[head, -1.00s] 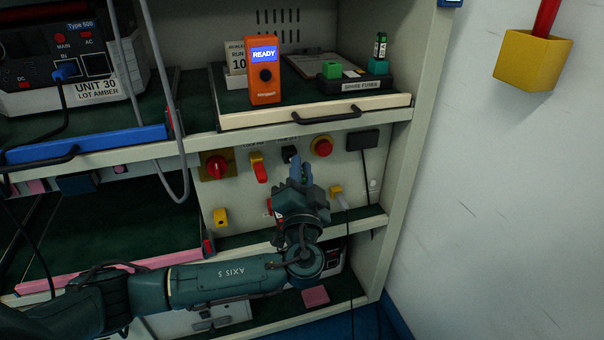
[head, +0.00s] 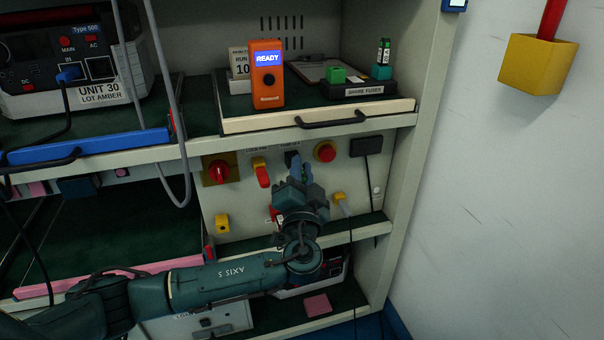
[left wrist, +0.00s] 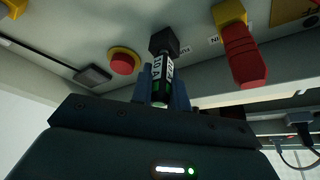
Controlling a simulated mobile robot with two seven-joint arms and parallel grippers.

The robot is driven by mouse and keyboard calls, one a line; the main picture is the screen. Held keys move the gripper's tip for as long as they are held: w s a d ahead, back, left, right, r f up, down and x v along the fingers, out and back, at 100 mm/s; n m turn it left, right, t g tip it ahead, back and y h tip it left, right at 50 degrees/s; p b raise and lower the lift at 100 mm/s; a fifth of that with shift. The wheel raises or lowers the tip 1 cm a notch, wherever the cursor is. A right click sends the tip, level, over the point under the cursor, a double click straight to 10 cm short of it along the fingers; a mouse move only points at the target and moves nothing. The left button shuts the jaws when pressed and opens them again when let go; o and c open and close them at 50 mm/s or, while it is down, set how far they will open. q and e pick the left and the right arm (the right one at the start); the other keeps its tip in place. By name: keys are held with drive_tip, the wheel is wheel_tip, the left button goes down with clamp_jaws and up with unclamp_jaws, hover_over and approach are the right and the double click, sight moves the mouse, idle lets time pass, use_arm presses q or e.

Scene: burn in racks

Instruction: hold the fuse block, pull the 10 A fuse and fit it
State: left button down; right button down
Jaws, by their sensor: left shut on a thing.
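The small black fuse block (head: 291,158) is on the pale panel under the upper shelf. It also shows in the left wrist view (left wrist: 164,41). The fuse (left wrist: 161,78), with a white "10 A" label and a green end, lies in line with the block and meets or almost meets it; I cannot tell whether it is seated. My left gripper (head: 297,174) is shut on this fuse, its blue-grey fingers (left wrist: 164,90) on either side. In the head view the gripper hides the fuse. My right gripper is not in view.
A red stop button (head: 325,151) and a red lever (head: 262,174) flank the block closely. A red rotary switch (head: 219,171) is further left. Above, the spare-fuse tray (head: 358,90) holds an upright fuse (head: 384,52). An orange tester (head: 267,75) reads "READY".

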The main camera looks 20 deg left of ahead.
use_arm(q)
drive_tip(key=shift+w+a, duration=0.15)
drive_tip(key=shift+a, duration=0.05)
drive_tip(key=c, duration=1.3)
unclamp_jaws()
